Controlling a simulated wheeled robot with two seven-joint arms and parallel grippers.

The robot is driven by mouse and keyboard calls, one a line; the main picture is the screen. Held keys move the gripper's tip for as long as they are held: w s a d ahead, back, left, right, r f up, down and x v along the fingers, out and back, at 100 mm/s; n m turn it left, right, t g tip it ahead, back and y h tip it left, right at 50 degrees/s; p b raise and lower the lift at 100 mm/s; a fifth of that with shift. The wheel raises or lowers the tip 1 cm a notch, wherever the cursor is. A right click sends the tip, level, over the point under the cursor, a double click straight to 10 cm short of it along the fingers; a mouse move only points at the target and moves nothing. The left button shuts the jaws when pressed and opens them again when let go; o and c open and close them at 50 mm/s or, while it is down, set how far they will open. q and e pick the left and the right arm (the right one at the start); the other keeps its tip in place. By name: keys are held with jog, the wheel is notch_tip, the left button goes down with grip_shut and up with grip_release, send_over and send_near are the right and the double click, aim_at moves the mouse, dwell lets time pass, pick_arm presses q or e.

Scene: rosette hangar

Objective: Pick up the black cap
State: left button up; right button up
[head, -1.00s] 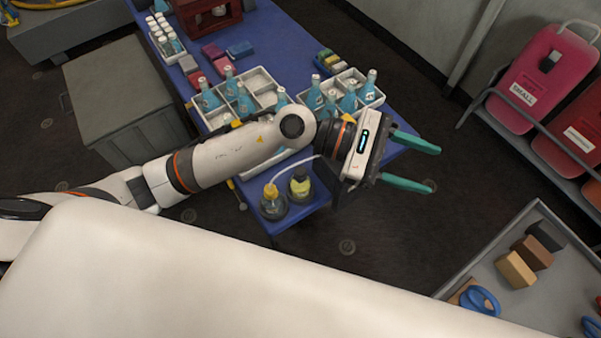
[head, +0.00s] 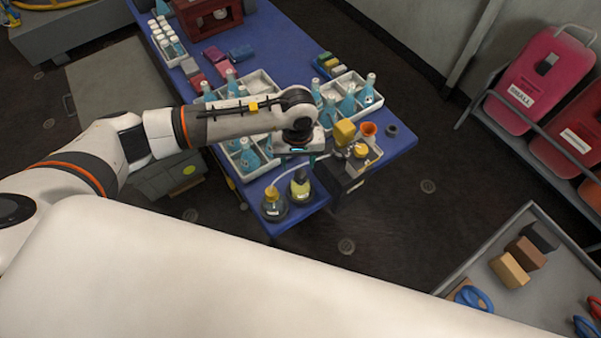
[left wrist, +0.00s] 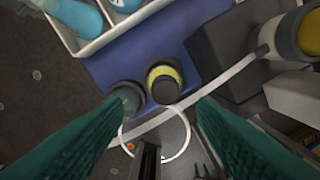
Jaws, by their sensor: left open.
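A round black cap (head: 300,175) tops the flask with yellow contents (head: 300,190) at the blue table's near edge. In the left wrist view this cap (left wrist: 165,89) lies between the finger lines, over the flask's yellow band (left wrist: 160,71). My left gripper (head: 303,158) points down above and behind the flask, its fingers mostly hidden by the hand. In the left wrist view its teal fingers (left wrist: 160,98) are spread apart and empty. A separate small dark round piece (head: 391,130) lies at the table's right end; I cannot tell whether it is a cap. My right gripper is not in view.
A yellow-capped flask (head: 273,204) stands close to the left, with a pale tube running to a yellow pump device (head: 345,132) on the right. White crates (head: 262,80) of blue bottles stand behind. An orange funnel (head: 368,129) is near the device.

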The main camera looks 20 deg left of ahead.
aim_at(300, 173)
pick_arm(q)
jog(key=f, duration=0.1)
jog(key=f+p, duration=0.1)
jog(key=f, duration=0.1)
jog(key=f+p, duration=0.1)
jog(key=f, duration=0.1)
jog(key=shift+w+d, duration=0.15)
jog(key=shift+d, duration=0.15)
jog(key=shift+f, duration=0.4)
jog(key=shift+c, duration=0.3)
jog(key=c, duration=1)
